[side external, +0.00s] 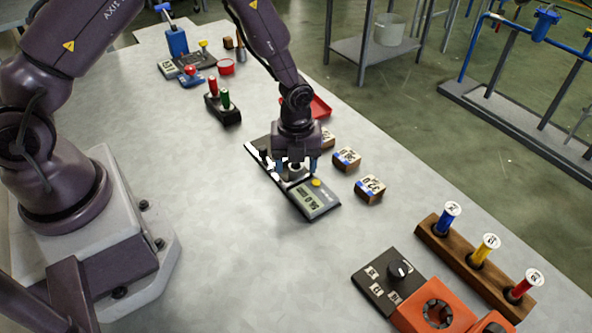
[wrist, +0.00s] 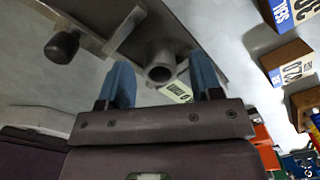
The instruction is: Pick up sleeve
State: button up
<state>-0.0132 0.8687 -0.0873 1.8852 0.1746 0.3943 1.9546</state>
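A grey hollow tube, which looks like the sleeve (wrist: 157,52), stands on a metal plate in the wrist view, its round opening facing the camera. My gripper (wrist: 161,68) has its two blue fingers apart, one on each side of the tube. A gap shows between the tube and each finger.
A dark knob (wrist: 62,47) stands left of the tube. Wooden numbered blocks (side external: 347,158) lie right of the device, with a red tray (side external: 320,106) behind. A rack with coloured handles (side external: 478,252) is at front right. The table left of the device is clear.

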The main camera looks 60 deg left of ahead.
jog(key=c, duration=0.9)
jog(key=shift+c, duration=0.2)
jog(key=shift+r, duration=0.1)
